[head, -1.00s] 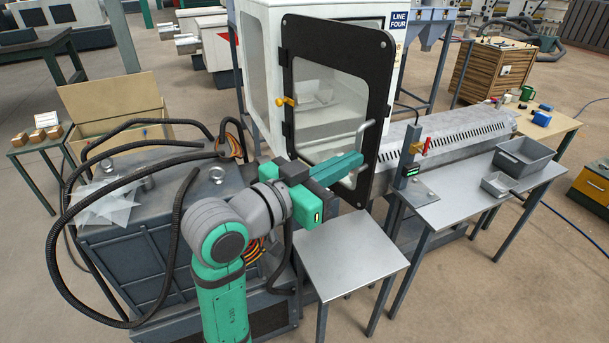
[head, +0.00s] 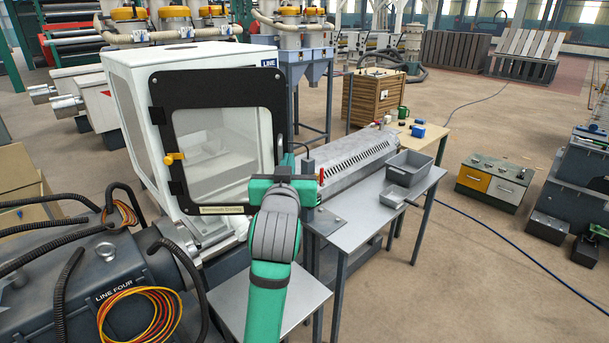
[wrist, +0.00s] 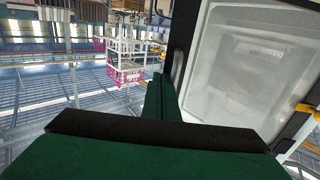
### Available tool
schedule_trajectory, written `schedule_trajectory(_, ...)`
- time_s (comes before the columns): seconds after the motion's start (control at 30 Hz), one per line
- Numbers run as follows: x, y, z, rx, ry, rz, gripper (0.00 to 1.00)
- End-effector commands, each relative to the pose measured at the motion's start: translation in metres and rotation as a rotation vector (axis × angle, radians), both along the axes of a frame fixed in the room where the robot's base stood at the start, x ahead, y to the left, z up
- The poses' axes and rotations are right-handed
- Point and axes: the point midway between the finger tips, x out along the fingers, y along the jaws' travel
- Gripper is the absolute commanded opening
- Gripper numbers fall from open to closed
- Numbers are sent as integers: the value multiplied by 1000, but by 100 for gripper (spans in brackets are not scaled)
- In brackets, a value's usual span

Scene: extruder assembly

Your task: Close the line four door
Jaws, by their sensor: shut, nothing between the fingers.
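The line four door (head: 216,75) is a black frame around a clear window, on the front of the white cabinet (head: 125,100). Its top edge covers the lower part of the cabinet's sign (head: 268,63). I cannot tell whether a gap remains behind the door. A yellow latch (head: 174,158) is at the door's left side. My gripper (head: 287,160) is at the door's right edge, its fingertips partly hidden by my wrist. In the wrist view, the closed fingers (wrist: 158,85) are beside the grey door handle (wrist: 178,66), with nothing held; contact is unclear.
A grey metal table (head: 345,215) with a tray (head: 410,168) stands right of the door. A small table (head: 300,300) is below my arm. Black hoses and a yellow-red cable coil (head: 140,320) lie at left. Open floor is at right.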

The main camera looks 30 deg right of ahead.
Motion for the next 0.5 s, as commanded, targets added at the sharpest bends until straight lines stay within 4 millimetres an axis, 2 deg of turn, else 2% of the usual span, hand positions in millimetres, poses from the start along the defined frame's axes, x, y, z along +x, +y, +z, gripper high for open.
schedule_trajectory(0.33, 75, -38, 0, 4, 0, 275, 0)
schedule_trajectory(0.5, 109, -50, 1, 3, 0, 393, 0)
